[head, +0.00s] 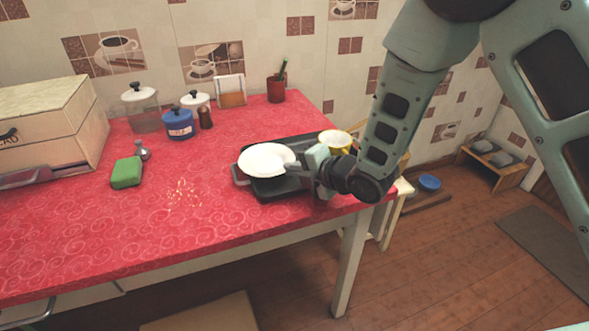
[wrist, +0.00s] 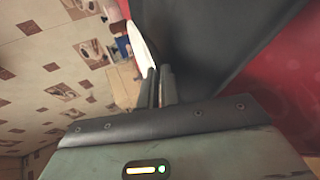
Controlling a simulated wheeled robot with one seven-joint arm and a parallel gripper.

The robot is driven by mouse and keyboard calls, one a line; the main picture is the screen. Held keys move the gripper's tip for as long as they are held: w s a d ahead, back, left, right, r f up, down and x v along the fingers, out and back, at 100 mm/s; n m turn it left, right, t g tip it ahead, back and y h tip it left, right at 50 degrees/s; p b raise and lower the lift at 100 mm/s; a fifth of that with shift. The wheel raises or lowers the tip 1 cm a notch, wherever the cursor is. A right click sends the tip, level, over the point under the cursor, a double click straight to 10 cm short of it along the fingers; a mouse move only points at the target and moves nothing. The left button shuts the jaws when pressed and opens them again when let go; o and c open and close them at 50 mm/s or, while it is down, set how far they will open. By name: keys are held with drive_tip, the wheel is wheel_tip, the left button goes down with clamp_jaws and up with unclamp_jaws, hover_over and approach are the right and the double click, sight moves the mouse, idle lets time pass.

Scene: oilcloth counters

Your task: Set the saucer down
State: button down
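The white saucer (head: 266,159) is over the black tray (head: 280,192) near the right end of the red counter, roughly level. It shows nearly edge-on in the wrist view (wrist: 139,46), beside the tray's dark surface (wrist: 210,40). My gripper (head: 297,168) is at the saucer's right edge. In the wrist view its fingers (wrist: 160,86) are close together with the saucer's rim at their tips. A narrow gap seems to separate saucer and tray, but I cannot tell whether they touch anywhere.
A yellow cup (head: 335,140) stands just behind my gripper. A green sponge (head: 127,172), a blue pot (head: 179,124), a dark red cup (head: 276,90) and a bread box (head: 60,122) are farther off. The counter's front middle (head: 130,235) is clear.

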drive_tip(key=shift+f, duration=0.25)
drive_tip(key=c, duration=1.6)
unclamp_jaws()
drive_tip(key=shift+r, duration=0.1)
drive_tip(key=shift+s+d+r+p, duration=0.1)
drive_tip(key=shift+d+r+p, duration=0.05)
drive_tip(key=shift+r+p, duration=0.2)
drive_tip(key=v, duration=1.2)
drive_tip(key=s+r+m+g+h, duration=0.1)
drive_tip(key=s+m+g+h, duration=0.1)
drive_tip(key=s+m, duration=0.4)
drive_tip(key=s+d+r+m+g+h, duration=0.1)
drive_tip(key=s+m+g+h, duration=0.2)
drive_tip(key=s+m, duration=0.4)
drive_tip(key=s+r+m+g+h, duration=0.2)
drive_tip(key=s+m, duration=0.4)
drive_tip(key=s, duration=0.5)
drive_tip(key=shift+s+d+g+h, duration=0.2)
drive_tip(key=shift+g+h, duration=0.15)
drive_tip(key=shift+g, duration=0.3)
drive_tip(key=shift+s+d+g+h, duration=0.1)
drive_tip(key=shift+d+g+h, duration=0.2)
drive_tip(key=shift+g, duration=0.35)
